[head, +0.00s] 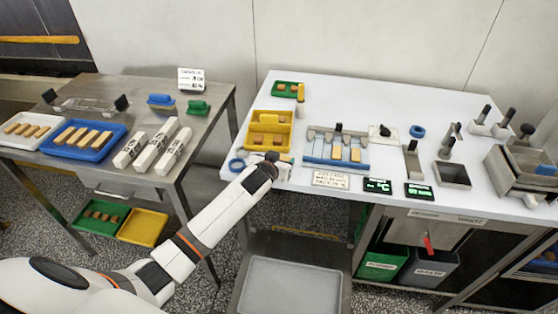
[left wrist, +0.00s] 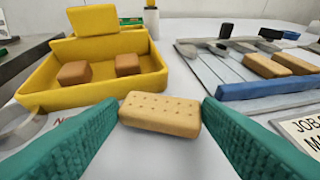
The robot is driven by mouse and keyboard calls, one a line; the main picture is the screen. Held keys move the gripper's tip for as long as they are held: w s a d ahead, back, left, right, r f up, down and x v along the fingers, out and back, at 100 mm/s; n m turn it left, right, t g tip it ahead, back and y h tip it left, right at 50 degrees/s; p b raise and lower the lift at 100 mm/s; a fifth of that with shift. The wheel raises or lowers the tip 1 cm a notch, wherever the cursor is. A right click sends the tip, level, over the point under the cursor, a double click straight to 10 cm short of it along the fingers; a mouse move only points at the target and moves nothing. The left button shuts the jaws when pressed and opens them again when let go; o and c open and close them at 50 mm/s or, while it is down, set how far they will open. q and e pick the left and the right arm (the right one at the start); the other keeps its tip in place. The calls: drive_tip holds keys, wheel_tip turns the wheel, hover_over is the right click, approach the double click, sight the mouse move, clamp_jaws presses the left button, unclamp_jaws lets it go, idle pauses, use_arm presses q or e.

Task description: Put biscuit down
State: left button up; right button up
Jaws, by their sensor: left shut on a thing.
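My left gripper (head: 272,158) is at the front left of the white table, near the yellow tray. In the left wrist view its two teal fingers (left wrist: 160,118) are closed on the ends of a light brown biscuit (left wrist: 160,113) with small holes in its top. The biscuit lies level, just in front of the yellow tray (left wrist: 95,92); I cannot tell whether it touches the table. The head view does not show it clearly. My right gripper is not in view.
The yellow tray (head: 249,138) holds brown blocks (left wrist: 75,72). A job card (head: 331,180) and two displays lie along the front edge. A blue tray (head: 60,150) of biscuits stands on the left table.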

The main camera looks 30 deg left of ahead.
use_arm(q)
drive_tip(key=shift+f, duration=0.3)
drive_tip(key=shift+f, duration=0.15)
drive_tip(key=o, duration=0.8)
drive_tip(key=shift+c, duration=0.2)
